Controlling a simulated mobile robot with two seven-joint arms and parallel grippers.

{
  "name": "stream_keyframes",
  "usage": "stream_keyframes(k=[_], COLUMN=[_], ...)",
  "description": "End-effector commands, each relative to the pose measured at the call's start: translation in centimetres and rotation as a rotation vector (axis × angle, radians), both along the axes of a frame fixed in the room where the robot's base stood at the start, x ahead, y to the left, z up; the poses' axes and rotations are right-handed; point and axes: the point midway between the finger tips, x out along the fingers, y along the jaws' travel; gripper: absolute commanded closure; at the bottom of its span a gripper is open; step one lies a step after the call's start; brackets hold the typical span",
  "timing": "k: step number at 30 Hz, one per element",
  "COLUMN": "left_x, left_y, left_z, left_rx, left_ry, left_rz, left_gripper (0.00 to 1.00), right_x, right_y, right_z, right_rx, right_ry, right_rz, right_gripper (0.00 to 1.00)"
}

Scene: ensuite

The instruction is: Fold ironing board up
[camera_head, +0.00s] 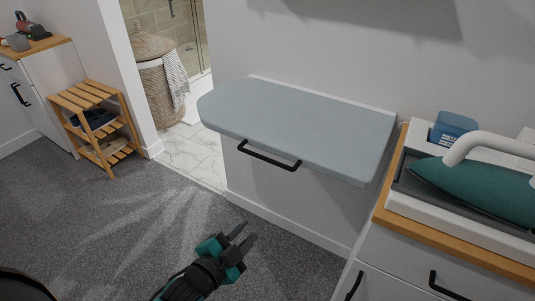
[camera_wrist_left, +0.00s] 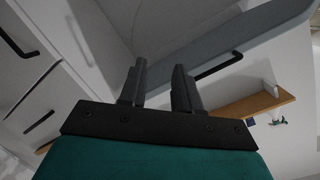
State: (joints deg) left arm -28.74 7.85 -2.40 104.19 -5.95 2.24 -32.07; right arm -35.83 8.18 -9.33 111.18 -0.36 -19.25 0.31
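The ironing board (camera_head: 300,118) is a grey-blue padded panel standing out flat from the wall. A black bar handle (camera_head: 268,158) hangs at its front edge. In the left wrist view the board (camera_wrist_left: 225,38) crosses the top right, with its black handle (camera_wrist_left: 218,65) below its edge. My left gripper (camera_head: 241,240) is below and in front of the board, apart from the handle. Its two fingers are spread with nothing between them, as the left wrist view also shows (camera_wrist_left: 160,82). My right gripper is not in view.
A cabinet (camera_head: 400,262) with a wooden top stands at the right, holding a teal iron (camera_head: 480,188) and a blue cup (camera_head: 452,128). A slatted wooden rack (camera_head: 98,125) and a wicker basket (camera_head: 158,80) are at the left. The carpet (camera_head: 130,225) in front is clear.

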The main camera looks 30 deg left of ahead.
Motion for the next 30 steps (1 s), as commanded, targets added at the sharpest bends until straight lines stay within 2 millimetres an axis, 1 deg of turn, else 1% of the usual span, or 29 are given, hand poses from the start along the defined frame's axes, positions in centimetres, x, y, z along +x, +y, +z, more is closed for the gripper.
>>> stream_keyframes(k=[1, 3, 6, 10, 13, 17, 20, 30], left_x=[1.2, 2.3, 3.4, 4.0, 4.3, 5.2, 6.7, 13.2], left_y=[1.1, 2.2, 3.4, 4.2, 4.5, 4.4, 4.3, 3.7], left_z=[1.0, 2.5, 4.3, 5.8, 6.3, 6.7, 7.0, 8.2], left_rx=[0.129, 0.308, 0.523, 0.704, 0.767, 0.781, 0.779, 0.777], left_ry=[-0.087, -0.196, -0.322, -0.422, -0.456, -0.464, -0.464, -0.462], left_rz=[-0.014, -0.027, -0.030, -0.020, -0.013, -0.012, -0.012, -0.012], left_gripper=[0.68, 0.68, 0.68, 0.68, 0.68, 0.68, 0.68, 0.68], right_x=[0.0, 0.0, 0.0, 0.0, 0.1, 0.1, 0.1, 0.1], right_y=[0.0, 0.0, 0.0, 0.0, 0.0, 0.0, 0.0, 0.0], right_z=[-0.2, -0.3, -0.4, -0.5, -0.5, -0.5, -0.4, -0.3], right_rx=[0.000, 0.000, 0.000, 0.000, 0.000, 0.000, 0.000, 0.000], right_ry=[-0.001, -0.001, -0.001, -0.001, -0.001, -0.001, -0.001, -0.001], right_rz=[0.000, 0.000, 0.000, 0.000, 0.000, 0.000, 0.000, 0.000], right_gripper=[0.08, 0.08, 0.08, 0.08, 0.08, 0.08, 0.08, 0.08])
